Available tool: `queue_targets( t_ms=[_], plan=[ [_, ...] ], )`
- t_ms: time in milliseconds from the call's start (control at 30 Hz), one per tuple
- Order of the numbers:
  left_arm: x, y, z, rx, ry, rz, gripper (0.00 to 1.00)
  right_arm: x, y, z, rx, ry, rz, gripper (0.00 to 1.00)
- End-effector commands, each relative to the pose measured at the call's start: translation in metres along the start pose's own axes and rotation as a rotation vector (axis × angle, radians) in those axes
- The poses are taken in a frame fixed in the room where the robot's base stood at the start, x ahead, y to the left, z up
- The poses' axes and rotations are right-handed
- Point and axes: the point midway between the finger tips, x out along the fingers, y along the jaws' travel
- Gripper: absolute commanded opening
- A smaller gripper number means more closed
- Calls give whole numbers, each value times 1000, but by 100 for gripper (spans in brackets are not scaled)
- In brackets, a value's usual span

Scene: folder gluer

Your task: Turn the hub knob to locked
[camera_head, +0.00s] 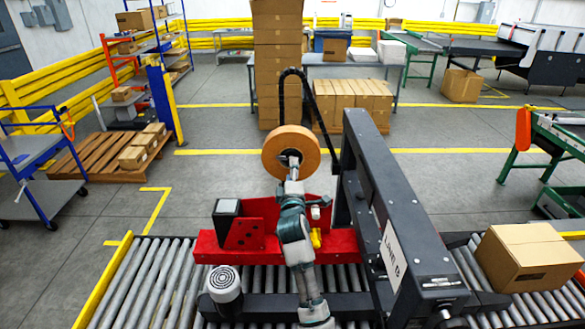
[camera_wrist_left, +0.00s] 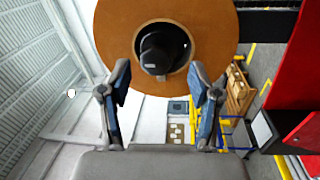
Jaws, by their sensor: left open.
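The hub knob (camera_wrist_left: 158,52) is dark and round, in the centre hole of an orange-brown tape roll (camera_wrist_left: 112,28). In the head view the roll (camera_head: 273,146) stands above the red machine head (camera_head: 262,225), and my gripper largely covers its hub. My left gripper (camera_wrist_left: 162,98) is open and empty. Its two blue-padded fingers point at the knob from either side, apart from it in the picture. In the head view the left gripper (camera_head: 293,168) is in front of the roll's centre. The knob's setting cannot be read. My right gripper is not in view.
A dark beam (camera_head: 385,205) marked LANE 8 runs close to the right of my arm. A black curved hose (camera_head: 306,92) arches over the roll. A roller conveyor (camera_head: 145,285) lies below, with a cardboard box (camera_head: 528,258) at right.

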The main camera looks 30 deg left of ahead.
Motion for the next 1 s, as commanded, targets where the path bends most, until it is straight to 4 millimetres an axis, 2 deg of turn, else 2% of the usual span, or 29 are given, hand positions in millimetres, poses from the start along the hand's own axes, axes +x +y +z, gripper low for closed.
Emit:
queue_targets(
  t_ms=[100,300,867,967,1000],
  plan=[
    [-22,-2,0,3,1,-1,63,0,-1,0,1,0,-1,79],
    [-45,-2,0,1,0,-3,63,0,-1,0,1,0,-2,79],
    [-48,-3,0,4,-1,-4,63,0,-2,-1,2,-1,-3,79],
    [-53,-22,2,64,-19,-35,63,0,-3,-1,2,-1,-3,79],
    [-58,-37,3,116,-38,-59,63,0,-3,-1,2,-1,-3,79]
  ],
)
